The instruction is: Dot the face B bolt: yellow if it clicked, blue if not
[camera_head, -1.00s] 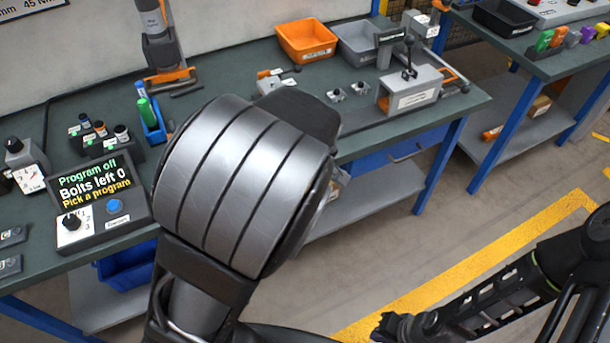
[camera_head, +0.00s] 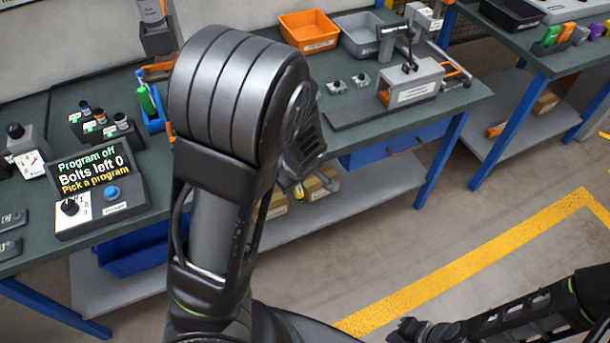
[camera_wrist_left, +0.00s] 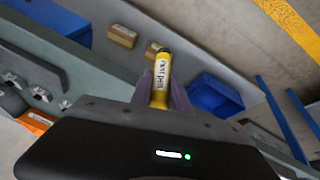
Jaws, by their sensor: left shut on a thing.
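My left gripper (camera_wrist_left: 161,92) is shut on a yellow paint pen (camera_wrist_left: 161,72) in the left wrist view. The pen stands out between the fingers, its dark end outermost, over the floor and lower shelf. In the head view my left arm hides most of that gripper. My right gripper (camera_head: 410,330) is low at the bottom edge, dark and partly cut off; its jaws are unclear. The display (camera_head: 95,172) reads "Program off, Bolts left 0, Pick a program". I cannot make out the face B bolt.
A second bench stands at the right. Open floor with a yellow line (camera_head: 470,262) lies in front.

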